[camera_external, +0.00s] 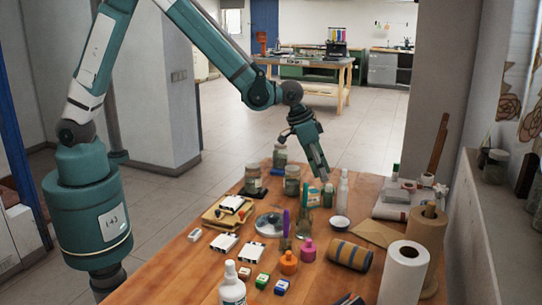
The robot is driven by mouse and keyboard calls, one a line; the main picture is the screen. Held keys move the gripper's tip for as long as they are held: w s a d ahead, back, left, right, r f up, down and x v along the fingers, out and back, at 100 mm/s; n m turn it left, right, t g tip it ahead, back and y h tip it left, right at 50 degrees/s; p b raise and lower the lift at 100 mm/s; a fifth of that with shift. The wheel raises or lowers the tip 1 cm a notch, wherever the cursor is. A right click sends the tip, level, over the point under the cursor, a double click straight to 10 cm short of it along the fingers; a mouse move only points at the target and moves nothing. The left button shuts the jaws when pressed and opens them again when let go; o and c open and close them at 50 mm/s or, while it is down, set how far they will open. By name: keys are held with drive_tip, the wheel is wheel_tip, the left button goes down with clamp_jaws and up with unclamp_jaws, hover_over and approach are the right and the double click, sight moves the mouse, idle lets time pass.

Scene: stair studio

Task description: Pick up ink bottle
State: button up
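Small squat bottles that could be ink bottles stand on the wooden table (185,262). One is orange (288,263) and one is pink (307,251), side by side near the front middle. I cannot tell which one is the ink bottle. My gripper (322,176) points down above the far part of the table, well behind and above these bottles. It is small in view, and I cannot tell if its fingers are open or shut. Nothing can be seen hanging from it.
A white bottle (232,288) stands at the front edge. Glass jars (292,181) and a clear bottle (343,188) stand near my gripper. A striped roll (349,254), a paper roll (403,273) and a small bowl (340,223) are at the right.

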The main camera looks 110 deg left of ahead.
sight(328, 185)
drive_tip(key=shift+x, duration=1.15)
drive_tip(key=shift+b+x, duration=0.75)
drive_tip(key=shift+x, duration=1.85)
drive_tip(key=shift+a, duration=0.15)
drive_tip(key=shift+c, duration=0.6)
drive_tip(key=c, duration=0.3)
drive_tip(key=shift+c, duration=0.2)
drive_tip(key=shift+w+r, duration=0.1)
drive_tip(key=shift+r+p, duration=0.9)
drive_tip(key=shift+r, duration=4.1)
